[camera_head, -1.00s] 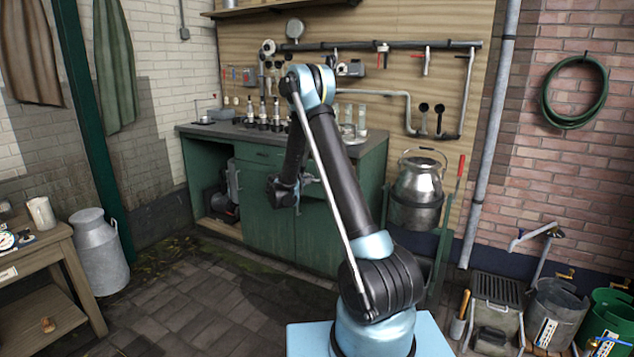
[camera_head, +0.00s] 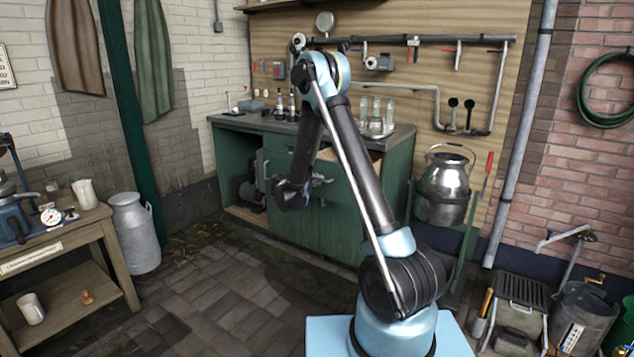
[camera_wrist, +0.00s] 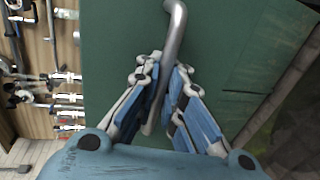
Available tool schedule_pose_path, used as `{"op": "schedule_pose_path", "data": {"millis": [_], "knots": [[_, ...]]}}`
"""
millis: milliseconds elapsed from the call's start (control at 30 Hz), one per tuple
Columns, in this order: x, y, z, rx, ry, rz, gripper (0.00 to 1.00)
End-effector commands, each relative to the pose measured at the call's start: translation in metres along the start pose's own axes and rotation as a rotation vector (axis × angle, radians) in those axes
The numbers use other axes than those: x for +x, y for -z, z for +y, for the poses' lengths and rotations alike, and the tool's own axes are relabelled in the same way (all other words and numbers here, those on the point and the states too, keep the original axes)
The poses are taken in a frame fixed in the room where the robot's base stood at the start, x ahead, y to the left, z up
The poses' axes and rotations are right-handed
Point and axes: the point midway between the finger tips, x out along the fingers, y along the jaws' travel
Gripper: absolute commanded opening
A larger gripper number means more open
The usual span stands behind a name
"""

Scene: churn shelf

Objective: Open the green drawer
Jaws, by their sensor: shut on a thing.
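The green cabinet (camera_head: 398,190) stands against the back wall under a grey counter. In the head view, my gripper (camera_head: 322,180) is at its green front, with my arm hiding part of that front. In the wrist view, a grey bar handle (camera_wrist: 174,35) runs down between the blue finger pads of my gripper (camera_wrist: 160,82), against a green panel (camera_wrist: 115,50). The fingers are shut on this handle. A tan, wood-coloured patch (camera_head: 362,150) shows under the counter edge above the green front. I cannot tell how far the drawer stands out.
Glassware and bottles stand on the counter (camera_head: 395,137). A metal churn (camera_head: 441,190) is right of the cabinet. A milk can (camera_head: 135,235) and a wooden table (camera_head: 110,232) are at left. The paved floor (camera_head: 215,300) before the cabinet is mostly clear.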

Motion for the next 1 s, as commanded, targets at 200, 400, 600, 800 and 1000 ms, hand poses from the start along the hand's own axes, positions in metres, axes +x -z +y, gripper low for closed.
{"op": "schedule_pose_path", "data": {"millis": [200,400,600,800,1000], "knots": [[0.0,-0.001,0.0,0.0,0.001,-0.002,0.11],[0.001,-0.002,0.0,0.0,0.0,-0.003,0.18],[0.0,-0.002,0.0,0.0,0.0,-0.003,0.18],[-0.018,-0.001,0.0,-0.001,0.001,0.0,0.18],[-0.056,0.0,-0.001,-0.001,0.001,0.001,0.18]]}}
